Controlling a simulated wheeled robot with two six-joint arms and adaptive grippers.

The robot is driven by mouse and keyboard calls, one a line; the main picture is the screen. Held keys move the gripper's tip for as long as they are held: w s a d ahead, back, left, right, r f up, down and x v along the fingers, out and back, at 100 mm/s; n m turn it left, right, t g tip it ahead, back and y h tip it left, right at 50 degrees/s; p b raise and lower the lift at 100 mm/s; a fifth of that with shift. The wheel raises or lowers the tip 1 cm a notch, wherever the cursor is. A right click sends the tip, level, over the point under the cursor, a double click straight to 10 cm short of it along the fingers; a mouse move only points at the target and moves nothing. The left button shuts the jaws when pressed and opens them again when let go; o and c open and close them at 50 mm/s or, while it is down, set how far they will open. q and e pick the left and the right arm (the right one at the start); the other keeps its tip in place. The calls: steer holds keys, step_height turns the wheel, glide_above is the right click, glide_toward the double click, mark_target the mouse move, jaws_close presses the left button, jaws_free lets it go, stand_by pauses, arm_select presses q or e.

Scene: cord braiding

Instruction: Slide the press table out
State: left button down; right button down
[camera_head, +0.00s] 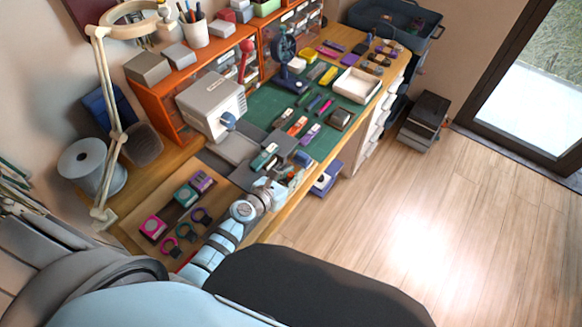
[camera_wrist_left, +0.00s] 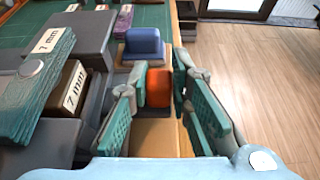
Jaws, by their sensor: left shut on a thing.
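The grey press (camera_head: 212,104), with a blue knob, stands on the left half of the bench. Its flat grey table (camera_head: 232,147) lies at its foot. My left gripper (camera_head: 292,178) is at the bench's front edge beside the table. In the left wrist view my left gripper (camera_wrist_left: 160,84) has its two green-padded fingers on either side of an orange block (camera_wrist_left: 159,90) and is shut on it. The orange block sits just right of the grey parts of the press table (camera_wrist_left: 97,28). Whether it is fixed to the table is hard to tell. My right gripper is not in view.
Blocks marked 7 mm (camera_wrist_left: 75,88) lie left of my fingers. A blue block (camera_wrist_left: 143,42) stands just beyond. A green mat (camera_head: 262,103) holds several small tools and a white tray (camera_head: 357,85). The wooden floor (camera_head: 440,200) before the bench is clear.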

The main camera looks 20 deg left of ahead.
arm_select(q)
steer(key=c, duration=1.5)
jaws_free()
steer(key=v, duration=1.2)
steer(key=shift+s, duration=0.1)
